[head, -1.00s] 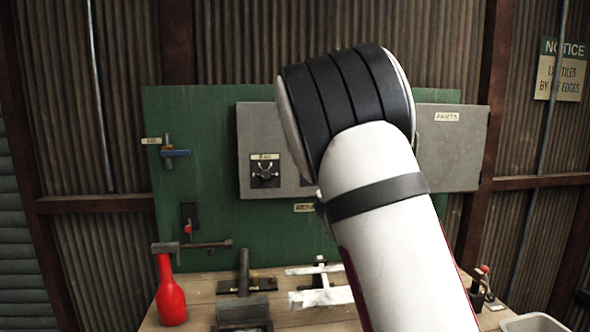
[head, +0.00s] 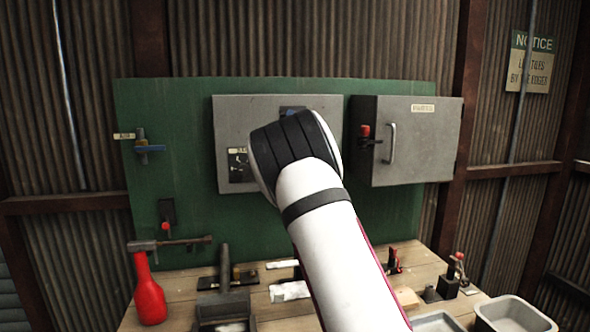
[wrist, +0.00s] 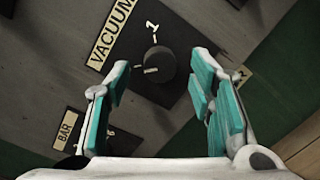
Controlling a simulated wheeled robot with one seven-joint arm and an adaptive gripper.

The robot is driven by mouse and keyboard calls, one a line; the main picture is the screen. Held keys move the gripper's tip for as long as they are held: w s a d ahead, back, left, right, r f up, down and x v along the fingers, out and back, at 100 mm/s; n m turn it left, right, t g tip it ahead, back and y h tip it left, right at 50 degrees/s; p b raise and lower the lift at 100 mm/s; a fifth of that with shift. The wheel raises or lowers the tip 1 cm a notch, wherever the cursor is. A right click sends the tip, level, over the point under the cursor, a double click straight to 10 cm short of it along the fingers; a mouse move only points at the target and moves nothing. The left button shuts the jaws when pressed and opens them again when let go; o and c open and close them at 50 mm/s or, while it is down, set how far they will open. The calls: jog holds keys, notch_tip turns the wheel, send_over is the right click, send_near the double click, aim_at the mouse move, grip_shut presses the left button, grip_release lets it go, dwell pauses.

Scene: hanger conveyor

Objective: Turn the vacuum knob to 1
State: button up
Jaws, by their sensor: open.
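The vacuum knob (wrist: 160,63) is a round black knob on a black plate in the wrist view, beside a cream VACUUM label (wrist: 112,38). A white "1" is printed above it. The white mark on the knob lies at its left side, not toward the "1". My gripper (wrist: 162,60) is open, its teal-padded fingers apart on the left and right of the knob; contact cannot be told. In the head view my arm hides the gripper and the knob in front of the grey panel (head: 225,115).
A grey cabinet (head: 425,140) with a handle stands right of the panel.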

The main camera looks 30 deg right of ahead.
jog(key=shift+x, duration=0.8)
jog(key=c, duration=1.2)
jog(key=shift+o, duration=0.2)
jog(key=shift+m, duration=0.4)
jog(key=m+y+b, duration=0.1)
jog(key=m+b, duration=0.1)
jog(key=m, duration=0.6)
jog(key=m+b, duration=0.2)
jog(key=m, duration=0.6)
jog(key=shift+d+y, duration=0.1)
jog(key=shift+y, duration=0.3)
